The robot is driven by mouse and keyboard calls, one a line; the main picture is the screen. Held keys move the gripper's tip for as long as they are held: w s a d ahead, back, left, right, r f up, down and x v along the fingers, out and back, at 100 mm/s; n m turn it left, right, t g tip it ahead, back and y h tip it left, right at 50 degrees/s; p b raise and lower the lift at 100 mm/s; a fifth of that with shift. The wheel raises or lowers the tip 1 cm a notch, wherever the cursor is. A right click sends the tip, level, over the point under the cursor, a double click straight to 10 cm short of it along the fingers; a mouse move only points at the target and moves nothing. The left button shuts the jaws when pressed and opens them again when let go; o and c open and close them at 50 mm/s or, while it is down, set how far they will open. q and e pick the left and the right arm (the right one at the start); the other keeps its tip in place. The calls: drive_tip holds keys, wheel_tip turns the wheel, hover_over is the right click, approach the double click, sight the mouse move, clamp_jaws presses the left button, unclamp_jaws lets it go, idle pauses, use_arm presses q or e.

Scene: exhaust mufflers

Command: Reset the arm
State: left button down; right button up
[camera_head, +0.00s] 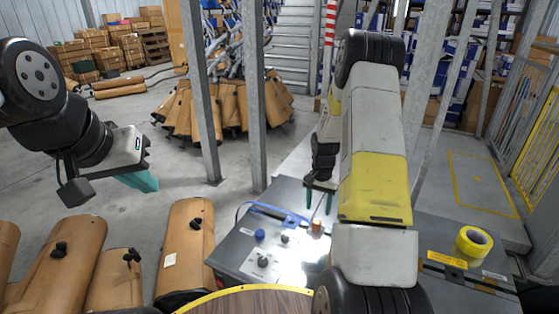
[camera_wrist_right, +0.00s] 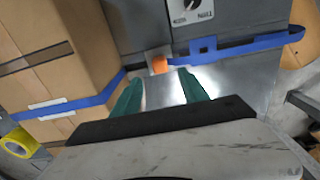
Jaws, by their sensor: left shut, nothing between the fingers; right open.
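My left gripper (camera_head: 143,183) hangs at the left of the head view, above the floor and the mufflers, with its teal fingers together and nothing between them. My right arm reaches forward over the grey metal bench. My right gripper (camera_head: 319,201) is over the bench, fingers pointing down. In the right wrist view the two teal fingers of my right gripper (camera_wrist_right: 162,95) are apart with nothing held between them. A small orange piece (camera_wrist_right: 159,65) shows just beyond the fingertips; it also shows on the bench in the head view (camera_head: 317,226).
Brown mufflers (camera_head: 184,245) stand at the lower left. The grey bench (camera_head: 235,249) carries knobs and a blue strap (camera_head: 270,213). A yellow tape roll (camera_head: 474,242) lies at the right. Metal posts (camera_head: 203,100) rise behind the bench; a brown muffler pile (camera_head: 185,115) stands farther back.

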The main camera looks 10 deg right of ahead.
drive_tip(key=s+a+r+n+t, duration=0.1)
drive_tip(key=s+a+r, duration=0.1)
drive_tip(key=r, duration=0.6)
drive_tip(key=s+a+r+n+t, duration=0.1)
drive_tip(key=s+a+r, duration=0.15)
drive_tip(key=r, duration=0.45)
drive_tip(key=s+a+r+n+t, duration=0.1)
drive_tip(key=s+a+r, duration=0.1)
drive_tip(key=r, duration=0.6)
drive_tip(key=s+a+r+n+t, duration=0.1)
drive_tip(key=s+a+r, duration=0.1)
drive_tip(key=s, duration=0.4)
drive_tip(key=s+a+r+n+t+y, duration=0.1)
drive_tip(key=s+a+r+n, duration=0.1)
drive_tip(key=s+r, duration=0.3)
drive_tip(key=s+a+r+n+t+y, duration=0.1)
drive_tip(key=s+a+r+n, duration=0.1)
drive_tip(key=s, duration=0.6)
wheel_tip(320, 180, up, 2)
drive_tip(key=shift+a+r, duration=0.25)
drive_tip(key=shift+a, duration=0.55)
drive_tip(key=shift+s, duration=0.1)
